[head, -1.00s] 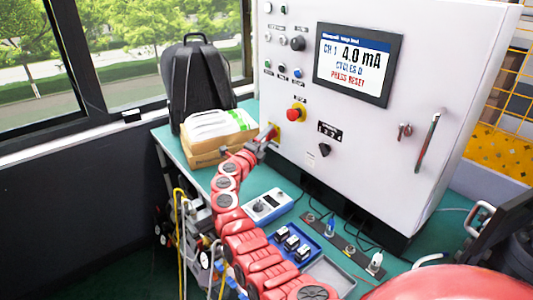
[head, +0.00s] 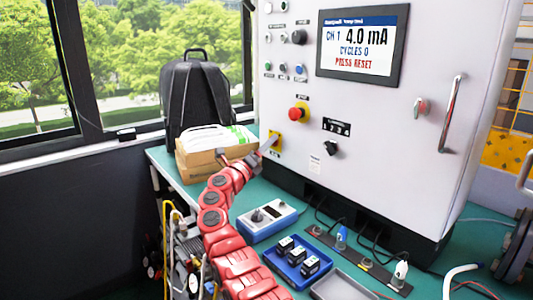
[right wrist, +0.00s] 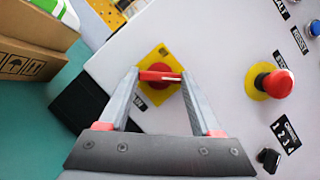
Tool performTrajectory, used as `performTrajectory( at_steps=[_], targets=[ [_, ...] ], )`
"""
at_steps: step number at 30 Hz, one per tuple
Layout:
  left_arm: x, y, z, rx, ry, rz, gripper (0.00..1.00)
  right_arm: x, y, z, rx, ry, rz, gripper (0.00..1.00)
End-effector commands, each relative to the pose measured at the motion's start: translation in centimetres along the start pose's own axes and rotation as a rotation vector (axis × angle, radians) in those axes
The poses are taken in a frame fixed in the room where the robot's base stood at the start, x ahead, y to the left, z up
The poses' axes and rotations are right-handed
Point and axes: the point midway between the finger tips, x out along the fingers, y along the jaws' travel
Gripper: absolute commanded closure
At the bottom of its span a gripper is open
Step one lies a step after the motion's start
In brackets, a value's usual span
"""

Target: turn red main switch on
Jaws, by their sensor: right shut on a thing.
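The red main switch (right wrist: 158,76) sits on a yellow plate (right wrist: 162,96) low on the left side of the white cabinet front. In the right wrist view its red handle lies level across the picture between my fingertips. My right gripper (right wrist: 160,76) is shut on this handle, with one finger at each end. In the head view the right gripper (head: 270,143) reaches the yellow plate (head: 275,139) from the left, and the switch itself is mostly hidden there. My left gripper is not in view.
A red emergency stop (head: 298,114) and a black selector knob (head: 331,148) are right of the switch. A cardboard box (head: 200,160) stands close left of my right gripper. A blue tray (head: 297,262) and a grey control box (head: 267,219) lie on the green table.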

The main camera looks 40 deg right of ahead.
Motion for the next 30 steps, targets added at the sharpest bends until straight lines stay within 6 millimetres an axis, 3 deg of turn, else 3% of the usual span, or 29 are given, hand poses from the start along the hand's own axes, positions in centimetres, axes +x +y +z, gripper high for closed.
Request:
performTrajectory(
  at_steps=[11,12,17,26,30],
  targets=[
    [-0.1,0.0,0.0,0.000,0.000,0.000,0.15,0.0,0.1,-0.1,0.005,0.003,0.001,0.91],
    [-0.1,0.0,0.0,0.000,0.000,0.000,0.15,0.0,0.1,-0.1,0.005,0.003,0.001,0.31],
    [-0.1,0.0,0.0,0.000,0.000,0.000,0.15,0.0,0.1,-0.1,0.005,0.002,0.000,0.05],
    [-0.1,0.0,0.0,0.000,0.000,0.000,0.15,-0.1,0.0,0.0,0.004,0.001,0.000,0.05],
    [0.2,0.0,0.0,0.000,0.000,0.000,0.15,-1.2,0.1,0.1,0.004,0.000,0.001,0.05]
  ],
)
